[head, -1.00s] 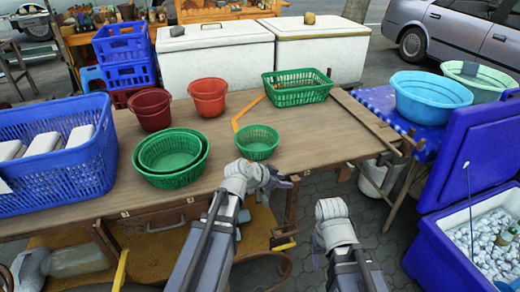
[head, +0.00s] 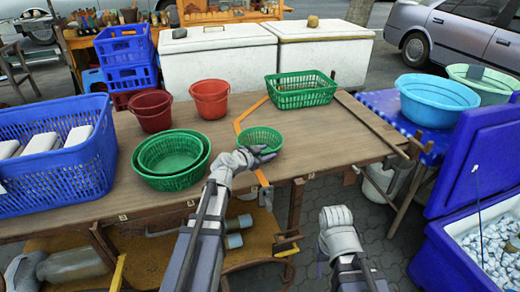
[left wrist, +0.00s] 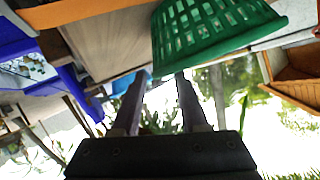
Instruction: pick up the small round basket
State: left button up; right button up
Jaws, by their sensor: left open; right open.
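The small round basket (head: 261,138) is green and slatted and stands upright on the wooden table near its front edge. My left gripper (head: 258,156) is at the near side of this basket, low and close to its rim. In the left wrist view the basket (left wrist: 215,28) fills the top, just past the fingertips. The two fingers of my left gripper (left wrist: 160,78) are apart with nothing between them; I cannot tell if one touches the basket. My right gripper (head: 338,222) is in front of the table, right of the left one, its fingers mostly hidden, holding nothing visible.
Two larger nested green baskets (head: 172,182) stand left of the small one. Two red buckets (head: 152,110) and a green rectangular basket (head: 300,102) stand behind. A blue crate (head: 70,172) is at the far left. The table (head: 320,150) is clear to the right.

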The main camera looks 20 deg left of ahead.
aim_at(275, 149)
pick_arm(q)
jog(key=b+x, duration=0.1)
jog(key=x, duration=0.4)
jog(key=shift+w+d+r, duration=0.1)
jog(key=shift+d, duration=0.05)
jog(key=shift+c, duration=0.2)
grip_shut()
